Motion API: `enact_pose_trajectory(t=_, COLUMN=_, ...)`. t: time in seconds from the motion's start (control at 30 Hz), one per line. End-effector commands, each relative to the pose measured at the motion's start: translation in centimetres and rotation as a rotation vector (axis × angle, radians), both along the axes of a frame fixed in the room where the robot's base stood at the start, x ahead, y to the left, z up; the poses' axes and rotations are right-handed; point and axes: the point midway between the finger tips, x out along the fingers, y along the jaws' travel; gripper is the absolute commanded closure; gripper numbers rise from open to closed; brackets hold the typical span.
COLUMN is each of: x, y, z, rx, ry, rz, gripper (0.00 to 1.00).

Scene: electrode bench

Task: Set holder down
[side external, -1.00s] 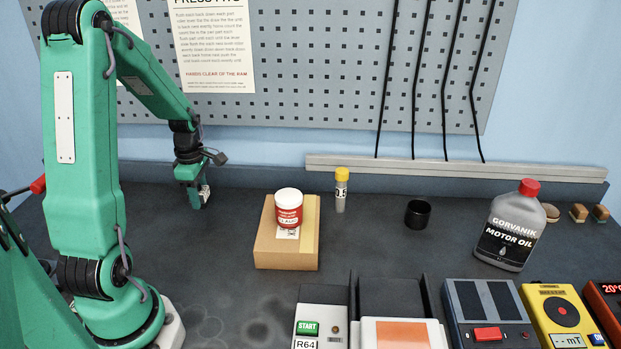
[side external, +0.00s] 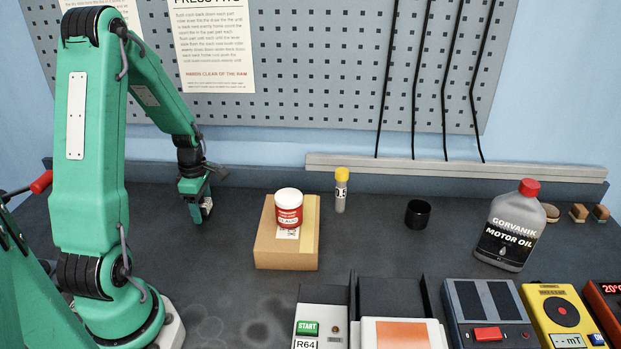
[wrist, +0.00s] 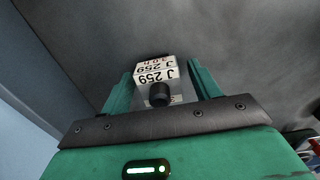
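The holder (wrist: 156,72) is a small white block with black "J 259" labels, some red print and a black knob. In the side view my gripper (side external: 204,210) points down low over the left rear of the bench, and a small pale part of the holder (side external: 207,204) shows at the fingers. I cannot tell whether the holder's underside touches the bench.
A cardboard box (side external: 266,248) with a red-and-white jar (side external: 288,208) stands right of my gripper. Beyond are a yellow-capped vial (side external: 341,190), a black cup (side external: 418,214) and a motor oil bottle (side external: 508,232). Devices line the front right. The bench (side external: 225,270) left of the box is clear.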

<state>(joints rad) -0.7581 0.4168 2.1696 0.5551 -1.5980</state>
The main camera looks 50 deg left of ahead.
Motion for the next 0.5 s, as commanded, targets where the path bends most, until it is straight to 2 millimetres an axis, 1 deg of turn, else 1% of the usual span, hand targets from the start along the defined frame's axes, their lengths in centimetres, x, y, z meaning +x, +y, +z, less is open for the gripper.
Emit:
enact_pose_trajectory(t=0.33, x=0.01, y=0.01, z=0.12, rx=0.0, ry=0.0, rz=0.0, gripper=0.38)
enact_pose_trajectory(t=0.5, x=0.02, y=0.02, z=0.79, rx=0.001, ry=-0.001, rz=0.0, gripper=0.38)
